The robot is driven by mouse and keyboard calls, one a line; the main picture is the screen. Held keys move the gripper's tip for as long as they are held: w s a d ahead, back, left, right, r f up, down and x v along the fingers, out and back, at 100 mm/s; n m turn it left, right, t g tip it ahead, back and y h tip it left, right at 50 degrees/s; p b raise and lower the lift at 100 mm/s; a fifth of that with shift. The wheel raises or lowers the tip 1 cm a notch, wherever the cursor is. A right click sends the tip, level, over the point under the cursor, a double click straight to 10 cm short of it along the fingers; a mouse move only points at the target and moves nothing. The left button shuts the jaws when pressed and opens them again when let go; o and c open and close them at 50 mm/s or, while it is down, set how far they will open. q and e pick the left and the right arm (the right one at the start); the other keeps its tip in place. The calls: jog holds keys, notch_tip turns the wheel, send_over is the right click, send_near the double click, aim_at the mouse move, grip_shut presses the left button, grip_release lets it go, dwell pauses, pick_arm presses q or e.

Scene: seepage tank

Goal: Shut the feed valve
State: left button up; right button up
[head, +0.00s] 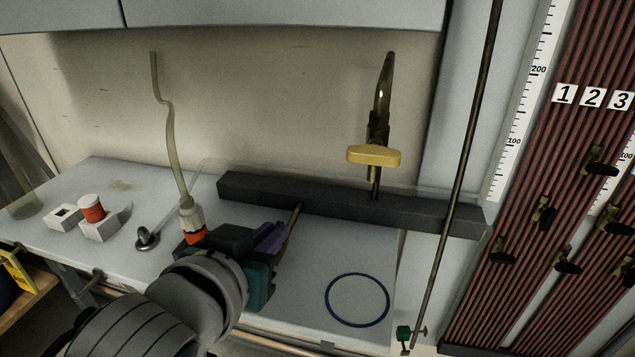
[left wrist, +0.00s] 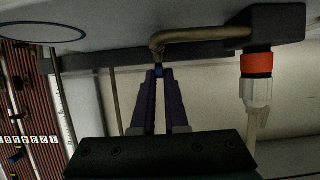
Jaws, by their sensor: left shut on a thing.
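In the head view the orange collar and clear fitting (head: 190,219) show left of my gripper. A short stretch of brass (head: 296,214) shows just past the fingers. My gripper hides most of the valve block. My right gripper is not in view.
A brass fitting with a yellow handle (head: 374,156) stands by the dark bar (head: 340,206). A pale hose (head: 168,125) rises from the valve. A blue ring (head: 357,300) lies on the bench at right.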

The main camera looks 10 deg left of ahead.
pick_arm(q)
grip_shut()
jog(key=shift+a+r+m+h+p, duration=0.1)
jog(key=shift+a+m+h+p, duration=0.05)
jog(key=shift+m+h+p, duration=0.4)
jog(key=shift+a+r+m+h+p, duration=0.1)
jog(key=shift+m+h+p, duration=0.15)
jog(key=shift+h+p, duration=0.35)
jog(key=shift+w+a+f+m+g+h+p, duration=0.1)
jog(key=shift+a+m+g+h+p, duration=0.1)
jog(key=shift+m+g+h+p, duration=0.4)
jog(key=shift+w+a+f+m+h+b, duration=0.1)
jog(key=shift+m+h+b, duration=0.2)
jog(key=shift+m+h, duration=0.3)
jog(key=shift+a+f+m+h+b, duration=0.1)
jog(key=shift+m+h+b, duration=0.15)
jog(key=shift+m+h, duration=0.35)
jog(key=shift+m+g+h+b, duration=0.65)
jog(key=shift+m+g, duration=0.05)
jog(key=shift+r+m+h+b, duration=0.1)
jog(key=shift+m+h+b, duration=0.2)
jog(key=shift+m+h, duration=0.15)
jog(key=shift+g, duration=0.3)
